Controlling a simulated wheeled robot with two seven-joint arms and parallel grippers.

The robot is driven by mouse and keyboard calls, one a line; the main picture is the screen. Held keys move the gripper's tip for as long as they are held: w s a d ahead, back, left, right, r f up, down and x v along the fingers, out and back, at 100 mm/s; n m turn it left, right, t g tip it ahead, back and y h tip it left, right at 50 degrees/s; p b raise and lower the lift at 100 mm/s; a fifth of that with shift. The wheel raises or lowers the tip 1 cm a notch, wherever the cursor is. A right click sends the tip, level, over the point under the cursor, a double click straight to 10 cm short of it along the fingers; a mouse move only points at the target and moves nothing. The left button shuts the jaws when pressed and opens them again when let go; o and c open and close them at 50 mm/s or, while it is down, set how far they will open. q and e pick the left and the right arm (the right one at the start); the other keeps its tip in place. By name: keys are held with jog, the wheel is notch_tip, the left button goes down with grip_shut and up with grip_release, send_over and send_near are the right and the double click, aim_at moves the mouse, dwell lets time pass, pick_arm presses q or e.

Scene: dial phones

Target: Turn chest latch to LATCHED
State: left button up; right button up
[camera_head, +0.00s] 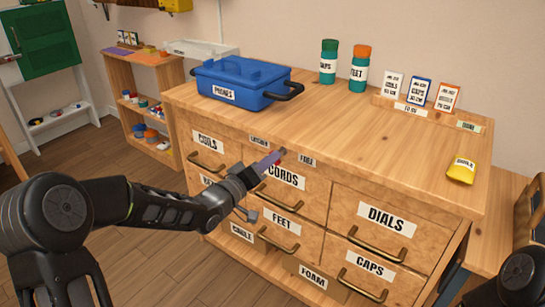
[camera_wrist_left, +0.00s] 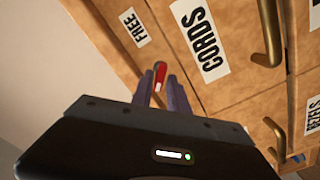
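The wooden chest (camera_head: 400,140) has a small latch on its front top edge, between a label that looks like LATCHED (camera_head: 259,140) and a FREE label (camera_head: 307,161). My left gripper (camera_head: 272,160) reaches in from the left at this spot, above the CORDS drawer. In the left wrist view the red, pale-ended latch handle (camera_wrist_left: 159,76) sits between its two close-set fingers, which look shut on it. The FREE label also shows there (camera_wrist_left: 135,28). The fingers hide much of the latch, so its exact angle is unclear. My right gripper is not in view.
Labelled drawers with brass handles, such as CORDS (camera_head: 283,174) and DIALS (camera_head: 387,219), lie below and right. A blue PHONES box (camera_head: 240,80), bottles (camera_head: 328,62) and a yellow packet (camera_head: 461,170) stand on top. The middle of the top is clear.

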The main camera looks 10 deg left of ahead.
pick_arm(q)
jog(key=v, duration=0.5)
jog(key=shift+s+a+p, duration=0.15)
jog(key=shift+s+p, duration=0.25)
jog(key=s+d+f+m+g+y, duration=0.1)
jog(key=s+f+g+y, duration=0.2)
jog(key=f, duration=0.9)
jog(key=s+d+f+g, duration=0.1)
jog(key=s+f+g, duration=0.4)
jog(key=f, duration=0.7)
jog(key=s+d+f+m+g, duration=0.1)
jog(key=s+d+f+g, duration=0.3)
jog(key=s, duration=0.5)
jog(key=s+d+f+g, duration=0.1)
jog(key=s+d+f, duration=0.3)
jog(key=s+f, duration=0.4)
jog(key=s+d+f+m+g, duration=0.1)
jog(key=s+d+f+g, duration=0.25)
jog(key=s, duration=0.65)
notch_tip(320, 180, up, 23)
jog(key=p, duration=2.3)
jog(key=shift+w+f+t+p, duration=0.15)
jog(key=shift+w+t+p, duration=0.05)
jog(key=shift+t+p, duration=0.2)
